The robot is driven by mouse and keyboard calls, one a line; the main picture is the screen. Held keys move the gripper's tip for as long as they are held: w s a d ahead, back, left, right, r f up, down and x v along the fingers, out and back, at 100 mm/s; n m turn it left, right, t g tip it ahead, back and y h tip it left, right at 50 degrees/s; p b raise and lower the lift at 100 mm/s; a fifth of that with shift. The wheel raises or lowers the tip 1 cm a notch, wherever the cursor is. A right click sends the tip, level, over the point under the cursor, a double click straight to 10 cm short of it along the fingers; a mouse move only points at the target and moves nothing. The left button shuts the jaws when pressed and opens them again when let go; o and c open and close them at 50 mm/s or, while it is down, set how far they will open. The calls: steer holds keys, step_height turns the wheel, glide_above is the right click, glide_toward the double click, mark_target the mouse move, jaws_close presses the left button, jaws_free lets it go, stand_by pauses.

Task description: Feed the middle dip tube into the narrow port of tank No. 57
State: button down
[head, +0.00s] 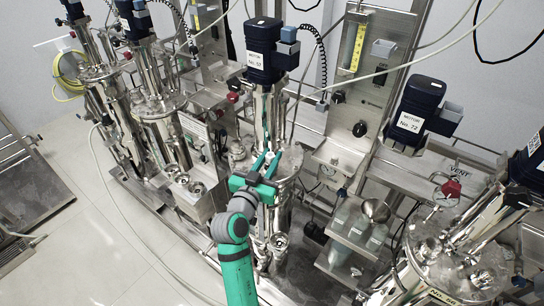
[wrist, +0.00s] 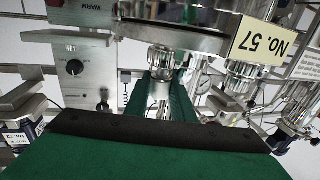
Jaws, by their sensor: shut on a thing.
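Tank No. 57 (head: 286,168) stands at the middle of the head view, with its motor labelled No. 57 (head: 262,62) above the lid. Its yellow No. 57 plate (wrist: 266,42) shows upside down in the wrist view, beside the lid rim. My green gripper (head: 265,164) is at the near side of the lid. In the wrist view its fingers (wrist: 160,90) close around a short stretch of shiny metal tube (wrist: 161,98), which looks like the dip tube. The tube's ends and the narrow port cannot be made out. I cannot tell whether the tube touches the lid fittings.
Motor No. 72 (head: 408,120) and another steel tank (head: 455,262) stand at the right. More steel vessels (head: 160,105) stand at the left. A funnel (head: 376,210) and bottles sit on a rack right of the tank. Hoses cross above. The floor (head: 90,235) at lower left is mostly clear.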

steer(key=shift+a+f, duration=0.2)
steer(key=shift+s+f, duration=0.1)
steer(key=shift+d+f, duration=0.1)
steer(key=shift+f, duration=0.15)
steer(key=c, duration=1.4)
jaws_free()
steer(key=shift+c, duration=0.2)
steer(key=v, duration=1)
steer(key=shift+s, duration=0.4)
